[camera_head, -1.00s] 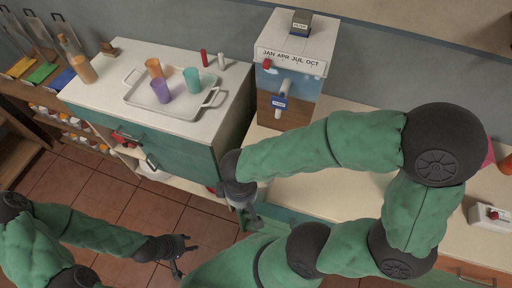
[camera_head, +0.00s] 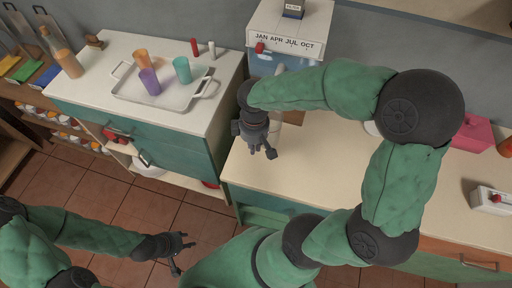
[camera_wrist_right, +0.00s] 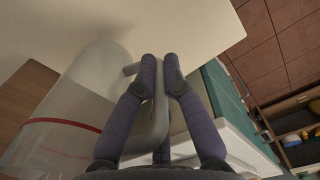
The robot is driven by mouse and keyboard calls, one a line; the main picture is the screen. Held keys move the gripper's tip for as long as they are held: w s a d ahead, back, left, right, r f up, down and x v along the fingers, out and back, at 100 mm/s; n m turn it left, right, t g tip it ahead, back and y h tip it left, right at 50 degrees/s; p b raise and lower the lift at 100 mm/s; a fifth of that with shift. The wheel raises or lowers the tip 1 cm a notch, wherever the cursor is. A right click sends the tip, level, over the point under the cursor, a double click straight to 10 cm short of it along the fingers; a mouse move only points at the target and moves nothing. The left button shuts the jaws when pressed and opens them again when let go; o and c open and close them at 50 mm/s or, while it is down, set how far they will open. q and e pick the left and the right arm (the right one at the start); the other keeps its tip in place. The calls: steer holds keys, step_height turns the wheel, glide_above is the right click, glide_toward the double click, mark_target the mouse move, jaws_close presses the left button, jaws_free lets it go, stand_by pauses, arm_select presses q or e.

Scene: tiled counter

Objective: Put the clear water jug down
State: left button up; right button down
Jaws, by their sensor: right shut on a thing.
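The clear water jug (camera_wrist_right: 75,90) fills the left of the right wrist view, with a red band around it and a pale handle (camera_wrist_right: 157,125). My right gripper (camera_wrist_right: 161,62) is shut on that handle. In the head view my right gripper (camera_head: 262,150) is above the left part of the right-hand counter (camera_head: 330,170), in front of the dispenser box. The jug is mostly hidden there by my arm. I cannot tell whether its base touches the counter. My left gripper (camera_head: 182,254) is open and empty, low over the floor.
The dispenser box (camera_head: 287,42) with month labels stands at the back of the counter. A tray (camera_head: 178,118) with several coloured cups sits on the left cabinet. A pink box (camera_head: 473,134) and a white switch box (camera_head: 492,199) are at right. The counter's middle looks clear.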

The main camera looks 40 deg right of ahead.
steer(key=shift+w+d, duration=0.3)
steer(key=shift+d, duration=0.05)
steer(key=f, duration=0.1)
steer(key=f+b, duration=0.2)
steer(key=shift+w+d+f, duration=0.25)
steer(key=shift+d+f, duration=0.05)
steer(key=shift+d, duration=0.05)
steer(key=shift+r, duration=0.1)
steer(key=c, duration=1.8)
jaws_free()
steer(key=shift+f, duration=0.2)
steer(key=o, duration=0.5)
steer(key=shift+c, duration=0.2)
steer(key=shift+r, duration=0.1)
